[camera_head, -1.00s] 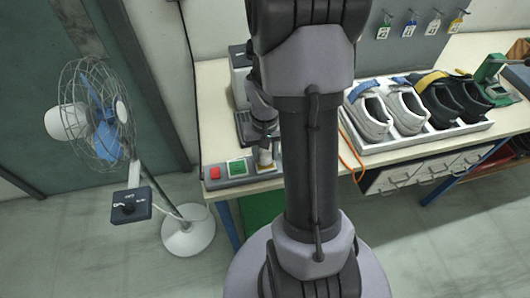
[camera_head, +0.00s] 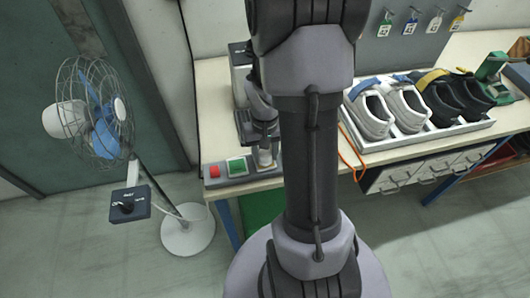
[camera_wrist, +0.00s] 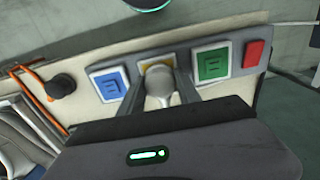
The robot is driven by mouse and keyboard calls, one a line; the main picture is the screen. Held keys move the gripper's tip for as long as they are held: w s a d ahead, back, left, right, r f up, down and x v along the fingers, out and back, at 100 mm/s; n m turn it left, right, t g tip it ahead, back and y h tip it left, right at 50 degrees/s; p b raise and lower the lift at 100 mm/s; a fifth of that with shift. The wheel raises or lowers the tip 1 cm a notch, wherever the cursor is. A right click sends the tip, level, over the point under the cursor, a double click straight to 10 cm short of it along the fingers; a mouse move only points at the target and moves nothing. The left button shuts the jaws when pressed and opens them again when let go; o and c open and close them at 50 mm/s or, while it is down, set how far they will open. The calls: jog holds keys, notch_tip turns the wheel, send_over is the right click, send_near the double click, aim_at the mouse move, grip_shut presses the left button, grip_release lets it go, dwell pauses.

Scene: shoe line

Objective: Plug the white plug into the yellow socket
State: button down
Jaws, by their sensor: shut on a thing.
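The white plug (camera_wrist: 160,88) is between the two fingers of my gripper (camera_wrist: 165,95) in the wrist view. My gripper is shut on it. The yellow socket (camera_wrist: 157,65) is right behind the plug, on a grey strip between the blue socket (camera_wrist: 110,84) and the green socket (camera_wrist: 211,63). The plug covers most of the yellow socket, and I cannot tell whether it touches it or is inside it. In the head view the plug (camera_head: 265,157) shows pale below my gripper, over the right part of the strip, partly hidden by my arm.
A red switch (camera_wrist: 255,53) is at the strip's end. A black knob (camera_wrist: 61,86) and an orange cable (camera_head: 352,154) are on the other side. A tray (camera_head: 440,138) of shoes stands on the bench. A fan (camera_head: 95,115) stands left on the floor.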

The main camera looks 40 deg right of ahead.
jog(key=shift+f, duration=0.2)
jog(key=c, duration=0.8)
grip_release()
jog(key=shift+o, duration=0.2)
